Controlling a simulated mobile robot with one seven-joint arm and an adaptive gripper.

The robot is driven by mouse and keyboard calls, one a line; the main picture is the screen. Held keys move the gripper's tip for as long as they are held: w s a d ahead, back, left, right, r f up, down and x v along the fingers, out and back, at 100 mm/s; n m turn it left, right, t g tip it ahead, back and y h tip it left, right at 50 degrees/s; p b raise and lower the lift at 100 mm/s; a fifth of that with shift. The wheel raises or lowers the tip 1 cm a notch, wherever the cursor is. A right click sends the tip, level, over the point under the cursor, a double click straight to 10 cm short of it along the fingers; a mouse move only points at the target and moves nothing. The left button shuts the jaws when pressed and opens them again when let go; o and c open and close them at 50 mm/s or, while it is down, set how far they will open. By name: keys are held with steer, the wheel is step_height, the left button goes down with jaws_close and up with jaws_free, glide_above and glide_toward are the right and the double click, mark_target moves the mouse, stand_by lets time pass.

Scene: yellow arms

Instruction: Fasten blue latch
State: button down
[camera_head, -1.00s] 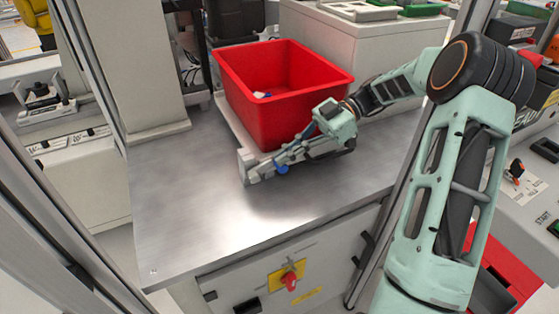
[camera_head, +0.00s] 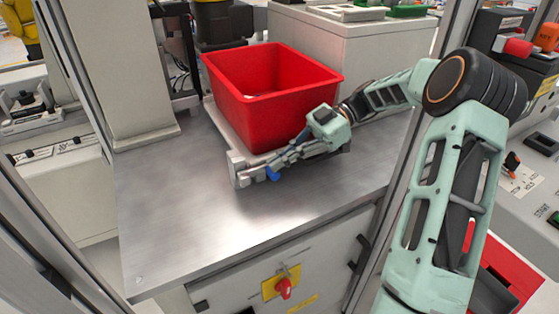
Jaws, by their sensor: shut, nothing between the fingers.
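The blue latch (camera_head: 273,174) is a small blue piece low at the front of the grey fixture (camera_head: 238,172) that borders the red bin. My gripper (camera_head: 268,168) reaches in from the right, low over the metal table, with its shut fingers at the latch. The fingers overlap the latch in this view, so I cannot tell whether they touch it. Part of the latch and its mount is hidden behind the fingers.
The red bin (camera_head: 262,115) stands just behind my gripper. The metal table (camera_head: 180,230) is bare in front and to the left. A beige post (camera_head: 135,80) rises at the back left. A red switch (camera_head: 284,288) sits on the cabinet front below.

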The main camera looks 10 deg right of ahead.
steer(key=shift+s+d+f, duration=0.15)
steer(key=shift+d+f, duration=0.1)
steer(key=shift+f, duration=0.5)
step_height(320, 180, up, 12)
steer(key=shift+a+f, duration=0.25)
